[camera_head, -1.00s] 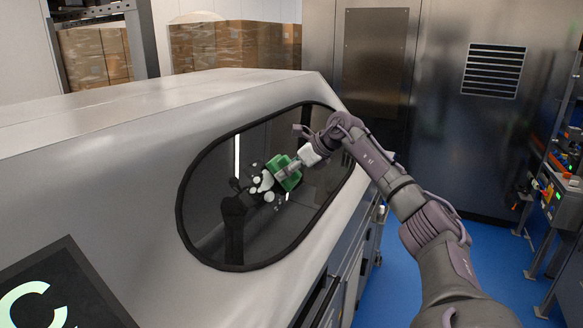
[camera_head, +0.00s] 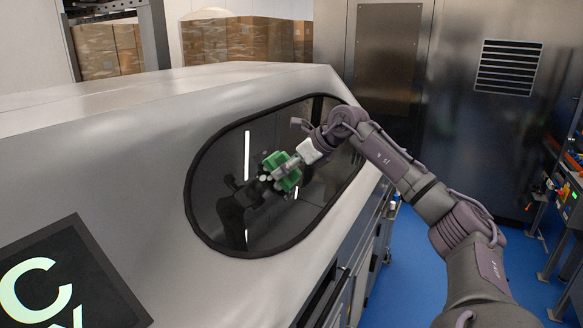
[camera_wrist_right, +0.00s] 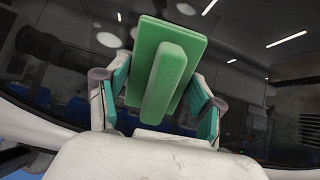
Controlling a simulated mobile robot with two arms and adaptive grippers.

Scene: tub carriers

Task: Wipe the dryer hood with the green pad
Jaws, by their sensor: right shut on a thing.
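The dryer hood (camera_head: 120,130) is a large silver-grey housing across the left and middle of the head view. Its sloped front has a dark oval window (camera_head: 222,215) with a black rim. My right gripper (camera_head: 286,168) reaches over the window and is shut on the green pad (camera_head: 290,181). In the right wrist view the pad (camera_wrist_right: 194,50) shows its raised green bar (camera_wrist_right: 165,80) between the fingers. The pad is at the window, with its reflection beside it. I cannot tell whether it touches the glass. My left gripper is not in view.
A dark panel with pale letters (camera_head: 65,285) is on the hood's lower left. A steel cabinet (camera_head: 480,130) stands behind my right arm. Stacked cartons (camera_head: 235,40) are at the back. Equipment (camera_head: 570,200) lines the right edge. Blue floor (camera_head: 410,250) is open between.

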